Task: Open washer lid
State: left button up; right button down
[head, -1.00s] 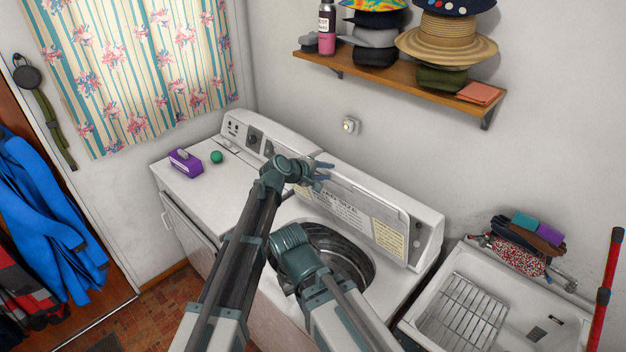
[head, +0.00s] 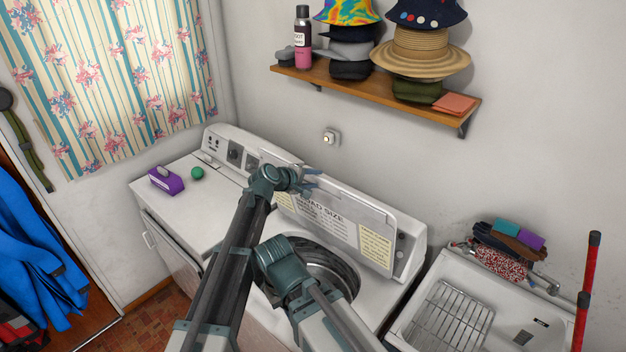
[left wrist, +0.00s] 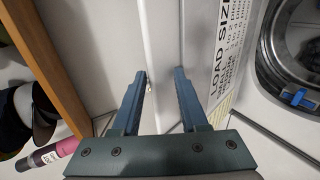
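The washer (head: 376,305) stands against the wall. Its lid (head: 345,214) is raised and leans back toward the control panel, with its labelled inner face showing and the round drum opening (head: 335,268) uncovered. My left gripper (head: 308,183) is at the lid's upper left edge. In the left wrist view its two fingers (left wrist: 160,78) are apart. A white edge strip runs between them, and the lid's "LOAD SIZE" face (left wrist: 217,60) lies beside the right finger. I cannot tell whether either finger touches the lid. My right gripper is not identifiable in the head view.
A second white machine (head: 180,200) adjoins on the left, bearing a purple box (head: 166,180) and a green ball (head: 197,173). A shelf (head: 380,98) with hats and a bottle (head: 303,38) hangs above. A utility tub (head: 403,330) stands at the right.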

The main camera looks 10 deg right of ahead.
pick_arm(q)
jog(key=shift+s+a+r, duration=0.1)
jog(key=shift+a, duration=0.05)
jog(key=p+v, duration=0.3)
jog(key=v, duration=0.4)
jog(key=shift+p, duration=0.3)
